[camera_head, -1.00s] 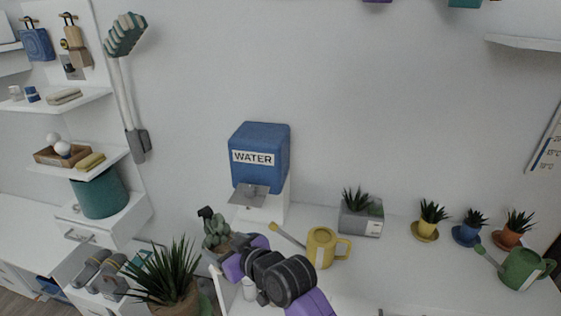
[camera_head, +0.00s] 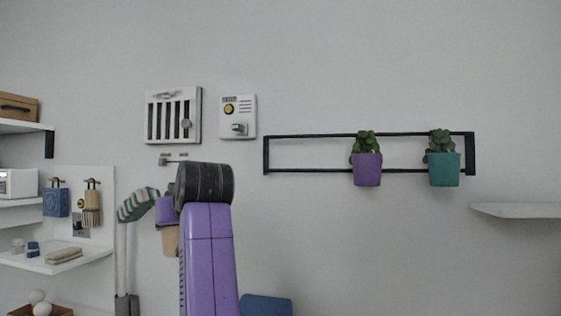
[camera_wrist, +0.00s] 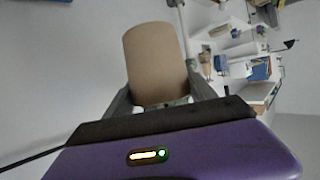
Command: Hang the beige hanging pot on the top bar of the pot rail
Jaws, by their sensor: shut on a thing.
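The beige hanging pot (camera_wrist: 155,62) is between the two dark fingers of my gripper (camera_wrist: 160,98) in the wrist view; the gripper is shut on it. In the head view a piece of the beige pot (camera_head: 171,241) shows below my purple wrist, at the left of my raised arm; the fingers are hidden there. The black pot rail (camera_head: 310,136) is on the wall, to the right of my arm and apart from the pot. A purple pot (camera_head: 367,170) and a teal pot (camera_head: 444,170) with green plants hang at its right half.
The left part of the rail is bare. A white vent panel (camera_head: 150,120) and a small control box (camera_head: 247,105) are on the wall above my arm. White shelves (camera_head: 95,248) stand at the left; a shelf (camera_head: 520,210) is at the right. A striped-headed tool (camera_head: 123,250) stands left of my wrist.

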